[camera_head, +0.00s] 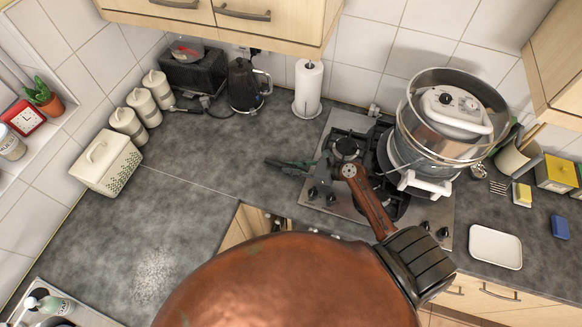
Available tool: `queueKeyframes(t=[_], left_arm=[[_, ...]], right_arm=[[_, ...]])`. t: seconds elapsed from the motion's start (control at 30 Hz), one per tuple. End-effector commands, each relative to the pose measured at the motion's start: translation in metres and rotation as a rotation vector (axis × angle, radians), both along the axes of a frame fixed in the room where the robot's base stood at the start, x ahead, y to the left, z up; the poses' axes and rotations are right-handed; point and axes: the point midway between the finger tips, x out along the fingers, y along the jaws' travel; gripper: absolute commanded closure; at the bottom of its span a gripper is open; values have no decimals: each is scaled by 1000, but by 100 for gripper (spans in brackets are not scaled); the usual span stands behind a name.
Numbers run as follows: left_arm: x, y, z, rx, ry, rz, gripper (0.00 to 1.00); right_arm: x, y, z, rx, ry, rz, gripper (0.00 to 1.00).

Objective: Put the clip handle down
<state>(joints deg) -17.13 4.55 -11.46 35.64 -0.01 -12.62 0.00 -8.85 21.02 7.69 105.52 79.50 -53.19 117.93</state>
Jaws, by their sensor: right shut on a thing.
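The clip handle (372,205) is a reddish-brown bar with a ring-like end, reaching over the front of the stove. My right gripper (416,266), a black ribbed shape, is shut on its lower part. A large worn copper round body (285,285) fills the bottom foreground and meets the black part at its right edge. It hides much of the counter front and my right arm. The handle appears to be above the stove, but I cannot tell whether it touches it. My left gripper is not in view.
A dark green thing (288,164) lies at the stove's left. A white tray (495,247) is at right. The left counter (180,215) has wide free room. A bread box (105,165) stands at left.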

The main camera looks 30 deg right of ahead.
Motion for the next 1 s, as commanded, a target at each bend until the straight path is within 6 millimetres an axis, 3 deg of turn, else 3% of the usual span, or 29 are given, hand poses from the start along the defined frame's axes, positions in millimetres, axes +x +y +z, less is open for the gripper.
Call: queueKeyframes(t=[0.57, 0.6, 0.8, 1.0], left_arm=[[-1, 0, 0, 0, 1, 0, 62], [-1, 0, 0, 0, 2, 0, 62], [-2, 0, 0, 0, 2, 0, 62], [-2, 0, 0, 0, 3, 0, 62]], right_arm=[[0, 0, -12, 1, 1, 0, 100], [0, 0, -12, 0, 1, 0, 80], [-1, 0, -12, 0, 1, 0, 66], [-1, -1, -13, -1, 2, -1, 65]])
